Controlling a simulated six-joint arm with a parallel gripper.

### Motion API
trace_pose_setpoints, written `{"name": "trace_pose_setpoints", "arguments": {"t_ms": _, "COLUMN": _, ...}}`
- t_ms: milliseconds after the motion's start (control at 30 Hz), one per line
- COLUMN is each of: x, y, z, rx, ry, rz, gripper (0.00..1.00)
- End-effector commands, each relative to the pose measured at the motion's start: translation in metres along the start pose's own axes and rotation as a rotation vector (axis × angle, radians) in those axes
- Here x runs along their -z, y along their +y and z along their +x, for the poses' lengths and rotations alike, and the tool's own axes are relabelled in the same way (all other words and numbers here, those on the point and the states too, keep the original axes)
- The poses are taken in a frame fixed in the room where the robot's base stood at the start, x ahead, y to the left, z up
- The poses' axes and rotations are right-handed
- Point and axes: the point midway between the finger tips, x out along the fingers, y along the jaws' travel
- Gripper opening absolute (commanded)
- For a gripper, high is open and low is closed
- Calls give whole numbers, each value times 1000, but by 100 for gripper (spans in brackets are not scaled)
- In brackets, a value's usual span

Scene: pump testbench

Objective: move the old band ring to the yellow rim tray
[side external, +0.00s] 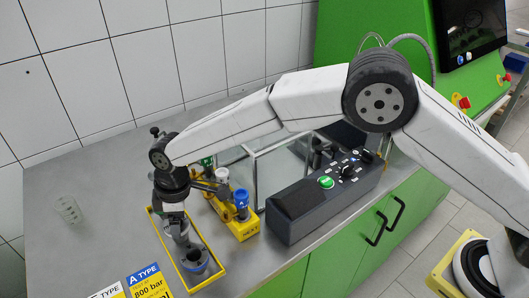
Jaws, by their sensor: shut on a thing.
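The yellow rim tray (219,273) lies on the grey bench, a long narrow tray with a yellow edge. My gripper (173,207) points down over its far end and is shut on a small grey part (179,229), which I take to be the old band ring. The jaws and arm partly hide this part, so I cannot tell whether it touches the tray floor.
A yellow rack marked NEXT (243,230) stands close right of the tray, holding several parts with blue, white and green colours. A dark control box (320,200) lies farther right. Type cards (149,284) are at the front; a glass beaker (68,210) stands left. The left bench is mostly clear.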

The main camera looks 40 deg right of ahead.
Motion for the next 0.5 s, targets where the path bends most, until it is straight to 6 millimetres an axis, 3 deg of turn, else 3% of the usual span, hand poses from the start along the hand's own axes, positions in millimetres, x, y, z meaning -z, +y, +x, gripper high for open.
{"name": "trace_pose_setpoints", "arguments": {"t_ms": 500, "x": 0, "y": 0, "z": 5, "rx": -1, "ry": 1, "rz": 0, "gripper": 7}}
